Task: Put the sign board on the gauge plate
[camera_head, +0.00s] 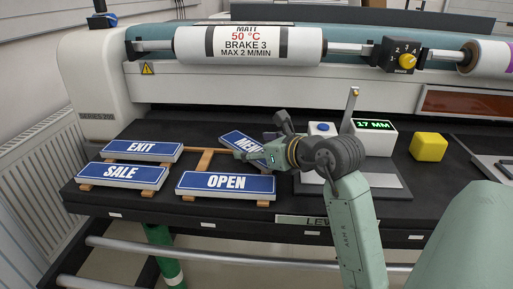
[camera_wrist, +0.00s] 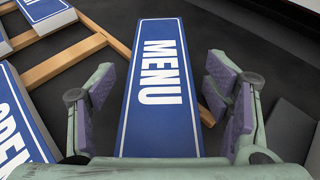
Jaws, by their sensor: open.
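The blue MENU sign board (camera_head: 237,140) with a white border lies at an angle at the right end of the wooden slats, partly hidden by my gripper in the head view. In the wrist view the MENU board (camera_wrist: 160,60) runs lengthwise between my fingers. My gripper (camera_wrist: 157,95) is open, with one finger on each side of the board and a visible gap at the right. In the head view my gripper (camera_head: 262,150) is over the board's right part. The grey gauge plate (camera_head: 385,183) lies to the right, partly behind my arm, in front of a box reading 17 MM (camera_head: 374,125).
EXIT (camera_head: 142,150), SALE (camera_head: 121,174) and OPEN (camera_head: 226,183) boards lie on wooden slats (camera_head: 205,158) at the left. A yellow block (camera_head: 428,147) stands right of the display box. A large roller machine (camera_head: 250,75) closes off the back of the black table.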

